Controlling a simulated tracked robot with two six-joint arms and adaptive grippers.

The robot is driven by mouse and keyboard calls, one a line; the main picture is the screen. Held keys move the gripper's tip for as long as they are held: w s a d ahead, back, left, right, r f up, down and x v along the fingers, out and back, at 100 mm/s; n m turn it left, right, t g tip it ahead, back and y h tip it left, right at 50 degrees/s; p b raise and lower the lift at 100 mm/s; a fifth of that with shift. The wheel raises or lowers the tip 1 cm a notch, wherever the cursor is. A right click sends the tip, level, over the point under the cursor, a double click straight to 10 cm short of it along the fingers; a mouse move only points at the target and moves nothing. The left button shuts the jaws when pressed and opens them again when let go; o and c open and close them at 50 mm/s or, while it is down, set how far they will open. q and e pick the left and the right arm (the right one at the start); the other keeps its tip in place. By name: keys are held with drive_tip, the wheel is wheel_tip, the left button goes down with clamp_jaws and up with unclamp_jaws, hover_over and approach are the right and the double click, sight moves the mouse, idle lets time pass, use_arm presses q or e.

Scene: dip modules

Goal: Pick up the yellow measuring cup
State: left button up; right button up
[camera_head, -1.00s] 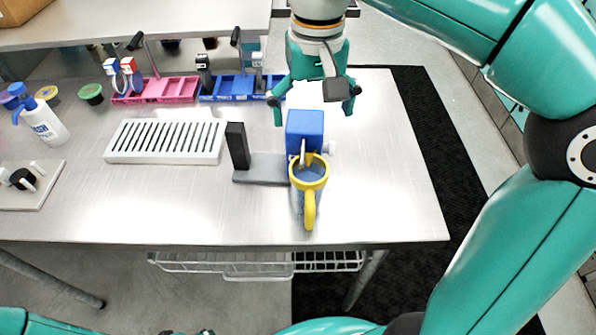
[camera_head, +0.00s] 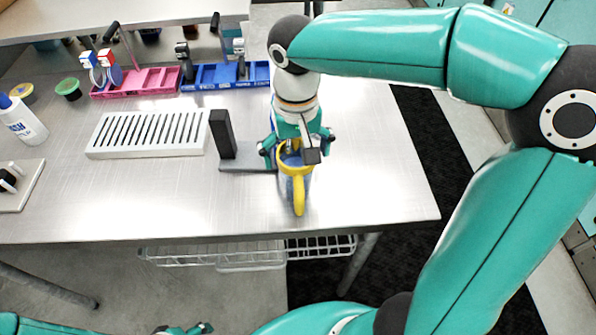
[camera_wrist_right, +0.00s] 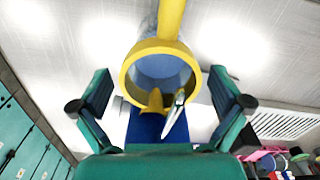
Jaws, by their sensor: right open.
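The yellow measuring cup (camera_head: 299,196) is near the front right of the metal table, its handle toward the front edge. In the right wrist view, its round yellow rim (camera_wrist_right: 129,76) and clear bluish inside show, with the handle at the top. My right gripper (camera_head: 297,147) is open, low over the cup's rear, its fingers spread to either side. The wrist view shows the fingers (camera_wrist_right: 160,105) apart from the cup, with a gap on both sides. A small part of my left gripper (camera_head: 186,328) shows at the bottom edge; its jaws are unclear.
A blue block (camera_wrist_right: 146,128) with a silver lever and yellow spout sits against the cup's rim. A grey base with a black upright (camera_head: 222,135) stands left of it. A white slotted tray (camera_head: 150,134) and pink and blue bins (camera_head: 225,76) are farther left and back.

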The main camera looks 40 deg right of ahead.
drive_tip(key=shift+f, duration=1.3)
drive_tip(key=shift+s, duration=0.1)
drive_tip(key=c, duration=1.4)
drive_tip(key=shift+o, duration=0.2)
drive_tip(key=shift+r, duration=0.3)
